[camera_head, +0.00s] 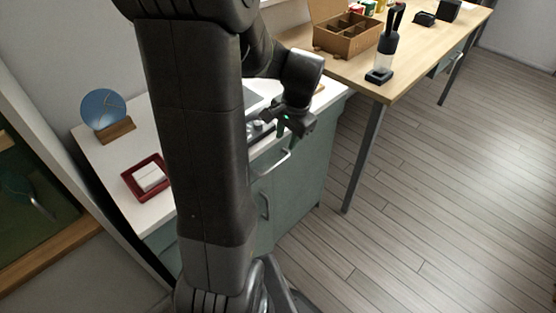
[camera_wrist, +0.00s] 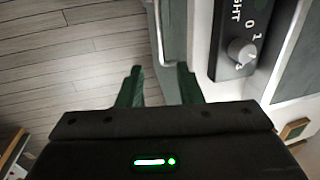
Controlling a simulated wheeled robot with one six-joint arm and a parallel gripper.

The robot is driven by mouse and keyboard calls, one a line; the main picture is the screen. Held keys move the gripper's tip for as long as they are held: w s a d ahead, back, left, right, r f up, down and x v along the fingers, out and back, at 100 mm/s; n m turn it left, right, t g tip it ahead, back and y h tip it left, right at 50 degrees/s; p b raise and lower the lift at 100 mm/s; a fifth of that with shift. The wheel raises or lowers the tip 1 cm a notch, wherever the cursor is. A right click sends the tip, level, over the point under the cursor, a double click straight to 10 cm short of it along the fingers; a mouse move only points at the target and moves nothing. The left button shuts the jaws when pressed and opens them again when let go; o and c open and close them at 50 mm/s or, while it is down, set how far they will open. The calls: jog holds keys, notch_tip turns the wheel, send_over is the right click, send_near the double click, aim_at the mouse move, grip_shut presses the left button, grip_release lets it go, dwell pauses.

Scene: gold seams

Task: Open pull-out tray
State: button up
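A grey-green cabinet (camera_head: 300,185) with a white top stands behind my arm in the head view. Its upper front has a pale bar handle (camera_head: 273,166), partly hidden by my arm; a second handle (camera_head: 264,206) is lower. Which front is the pull-out tray I cannot tell. My gripper (camera_head: 275,124) is above the upper handle, near the top's front edge. In the wrist view my gripper (camera_wrist: 162,78) has its two fingers apart, with a pale vertical bar (camera_wrist: 157,35) beyond the gap. I see nothing held; contact with the bar cannot be told.
A black panel with a knob (camera_wrist: 241,51) is right of the fingers in the wrist view. A red tray (camera_head: 148,178) and a blue disc on a stand (camera_head: 104,110) are on the white top. A wooden table (camera_head: 400,80) stands right; the floor (camera_head: 430,210) is clear.

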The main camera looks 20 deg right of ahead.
aim_at(281, 161)
jog(key=f, duration=0.3)
jog(key=w+f, duration=0.1)
jog(key=f, duration=0.2)
jog(key=f+b, duration=0.1)
jog(key=f, duration=0.2)
jog(key=shift+w+a+f, duration=0.2)
jog(key=shift+w+a, duration=0.15)
jog(key=shift+c, duration=0.4)
grip_shut()
